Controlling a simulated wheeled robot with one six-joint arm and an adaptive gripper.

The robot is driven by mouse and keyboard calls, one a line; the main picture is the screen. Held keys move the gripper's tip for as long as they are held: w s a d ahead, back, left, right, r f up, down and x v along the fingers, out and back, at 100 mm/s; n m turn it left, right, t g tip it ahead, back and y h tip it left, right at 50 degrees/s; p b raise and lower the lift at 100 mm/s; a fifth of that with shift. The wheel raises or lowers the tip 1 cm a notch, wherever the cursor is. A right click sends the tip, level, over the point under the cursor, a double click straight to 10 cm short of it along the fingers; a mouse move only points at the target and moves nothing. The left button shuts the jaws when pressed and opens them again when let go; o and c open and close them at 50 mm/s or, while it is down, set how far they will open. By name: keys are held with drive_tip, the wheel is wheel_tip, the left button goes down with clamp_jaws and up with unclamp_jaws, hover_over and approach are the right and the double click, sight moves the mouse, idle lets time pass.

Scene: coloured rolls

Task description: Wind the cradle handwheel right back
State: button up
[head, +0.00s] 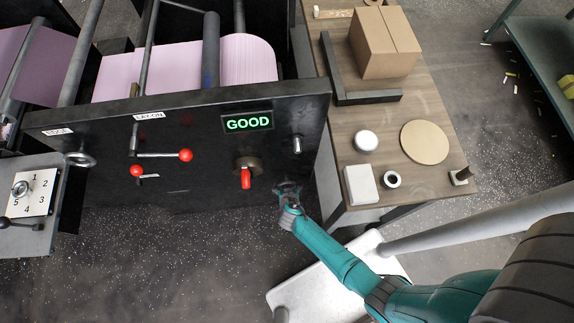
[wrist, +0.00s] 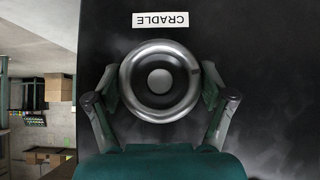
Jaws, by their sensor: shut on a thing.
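The cradle handwheel (wrist: 160,80) is a round grey metal wheel with a pale hub, on the black machine panel (wrist: 225,30). A white label reading CRADLE (wrist: 160,19), upside down, sits by it in the wrist view. My gripper (wrist: 160,86) has one finger on each side of the wheel and is shut on its rim. In the head view my gripper (head: 287,190) is at the lower right of the panel, and it largely hides the wheel there.
A green GOOD display (head: 247,123), a red handle (head: 245,178) and red-knobbed levers (head: 185,155) are on the panel left of my gripper. A metal stub (head: 297,144) sticks out above it. A wooden table (head: 405,120) with a cardboard box (head: 385,42) stands at right.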

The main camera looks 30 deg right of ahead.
drive_tip(key=n+h, duration=0.1)
drive_tip(key=h, duration=0.1)
drive_tip(key=n+g+h, duration=0.1)
drive_tip(key=h, duration=0.1)
drive_tip(key=shift+w+a+n+h, duration=0.15)
drive_tip(key=shift+a+n+h, duration=0.05)
drive_tip(key=shift+n+h, duration=0.1)
drive_tip(key=n+g+h, duration=0.1)
drive_tip(key=h, duration=0.2)
drive_tip(key=shift+n, duration=0.4)
drive_tip(key=shift+d+n+h, duration=0.1)
drive_tip(key=shift+n+h, duration=0.2)
drive_tip(key=shift+h, duration=0.2)
drive_tip(key=o, duration=1)
drive_tip(key=shift+o, duration=0.2)
drive_tip(key=v, duration=1.2)
